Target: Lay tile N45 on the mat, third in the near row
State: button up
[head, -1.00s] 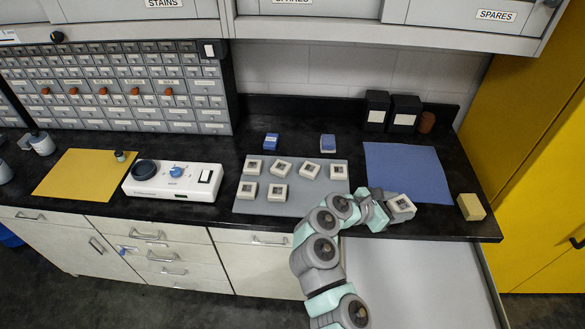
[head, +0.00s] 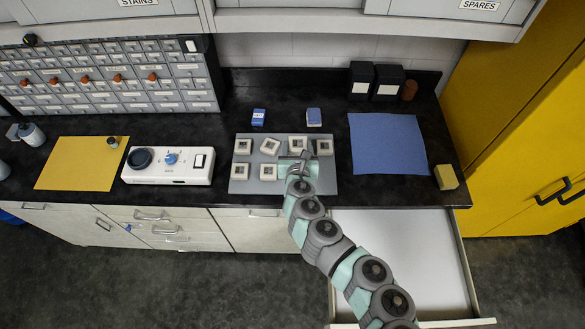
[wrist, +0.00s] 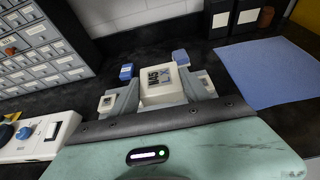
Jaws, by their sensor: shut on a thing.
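The grey mat (head: 326,182) lies on the black bench in the head view. A back row of several white framed tiles (head: 243,146) stands on it, and two tiles (head: 268,172) stand at the left of the near row. My gripper (head: 299,163) is over the near row, just right of the second tile. In the wrist view it is shut on a white tile (wrist: 164,92) with dark marks on its face; I cannot read them surely as N45. The arm mostly hides this tile in the head view. I cannot tell whether it touches the mat.
Two small blue boxes (head: 259,117) stand behind the mat. A white instrument (head: 190,178) stands to the left, and a blue cloth (head: 385,150) and a yellow block (head: 446,177) lie to the right. An open drawer (head: 430,250) juts out below the bench front.

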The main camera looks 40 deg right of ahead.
notch_tip(320, 180, down, 12)
jog(key=shift+s+b, duration=0.1)
jog(key=shift+b, duration=1)
jog(key=shift+f+b, duration=0.95)
jog(key=shift+f, duration=1.2)
jog(key=shift+f, duration=0.1)
jog(key=shift+f, duration=0.15)
jog(key=o, duration=1.5)
jog(key=shift+s+a+r, duration=0.2)
jog(key=shift+a+r, duration=0.05)
jog(key=shift+r, duration=0.25)
jog(key=v, duration=1.1)
jog(key=shift+s+p, duration=0.1)
jog(key=shift+p, duration=0.3)
jog(key=shift+a, duration=0.1)
